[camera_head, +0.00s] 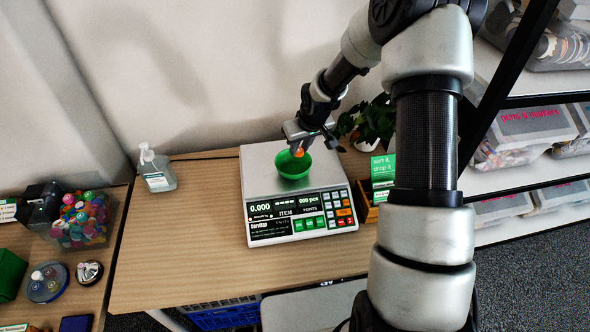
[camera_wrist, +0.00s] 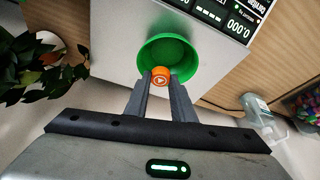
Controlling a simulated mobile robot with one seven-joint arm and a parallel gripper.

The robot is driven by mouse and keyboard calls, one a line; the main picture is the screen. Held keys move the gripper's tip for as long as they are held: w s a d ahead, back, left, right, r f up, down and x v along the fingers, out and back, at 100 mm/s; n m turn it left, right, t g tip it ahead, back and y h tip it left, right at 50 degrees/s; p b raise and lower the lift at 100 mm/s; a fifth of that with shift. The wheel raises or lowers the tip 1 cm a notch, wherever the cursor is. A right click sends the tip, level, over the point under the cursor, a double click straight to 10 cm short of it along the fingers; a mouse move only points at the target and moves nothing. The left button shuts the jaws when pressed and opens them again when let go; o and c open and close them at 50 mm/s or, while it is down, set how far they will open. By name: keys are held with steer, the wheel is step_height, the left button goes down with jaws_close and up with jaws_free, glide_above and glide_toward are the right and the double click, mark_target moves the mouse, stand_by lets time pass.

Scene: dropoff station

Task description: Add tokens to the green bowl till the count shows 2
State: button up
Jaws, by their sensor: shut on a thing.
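The green bowl (camera_head: 293,163) sits on the plate of a counting scale (camera_head: 260,160). The scale's display (camera_head: 283,205) reads 0.000 and 000 pcs. My gripper (camera_head: 301,146) is over the bowl, shut on an orange token (camera_head: 299,153). In the wrist view, the orange token (camera_wrist: 161,76) shows a pale round mark and is pinched between the fingertips (camera_wrist: 161,82). It overlaps the near rim of the bowl (camera_wrist: 150,50). The bowl's visible inside looks empty; the part behind the token and fingers is hidden.
A clear bin of colourful tokens (camera_head: 80,222) stands at the left. A sanitizer bottle (camera_head: 157,168) stands left of the scale. A potted plant (camera_head: 372,122) and a green sign (camera_head: 383,172) are at its right. The table front (camera_head: 180,270) is clear.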

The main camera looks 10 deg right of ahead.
mark_target(301, 153)
steer(key=shift+f+b, duration=0.8)
steer(key=shift+f, duration=1.05)
steer(key=o, duration=1.1)
steer(key=shift+c, duration=0.2)
steer(key=shift+r, duration=0.1)
steer(key=p+v, duration=0.1)
steer(key=v, duration=1.6)
steer(key=shift+s, duration=0.2)
steer(key=shift+r, duration=0.15)
